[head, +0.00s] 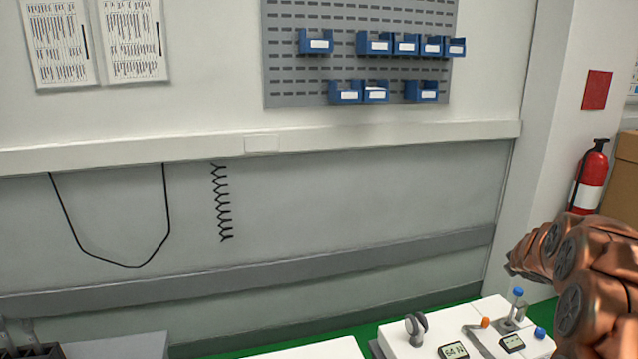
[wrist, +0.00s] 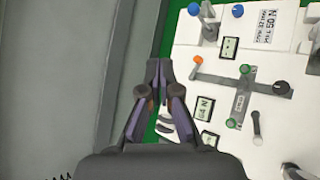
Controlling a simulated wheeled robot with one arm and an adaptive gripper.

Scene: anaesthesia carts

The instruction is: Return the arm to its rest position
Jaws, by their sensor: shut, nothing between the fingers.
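My arm (head: 590,265) comes in from the right edge in the head view, with copper-coloured links, above the right end of a white cart top. My gripper (wrist: 157,72) shows in the wrist view with its dark fingers together and nothing between them. It hangs over the left edge of the white panel (wrist: 197,65), beside a lever with an orange knob (wrist: 197,60). In the head view the fingertips are small and dark at the arm's left end, and their detail is hard to make out.
The white cart top (head: 405,338) carries levers, knobs and small displays (head: 453,350). A grey tabletop (head: 120,346) is at the lower left. A fire extinguisher (head: 590,180) hangs at the right. Blue bins (head: 316,42) hang on a wall board. Space before the wall is free.

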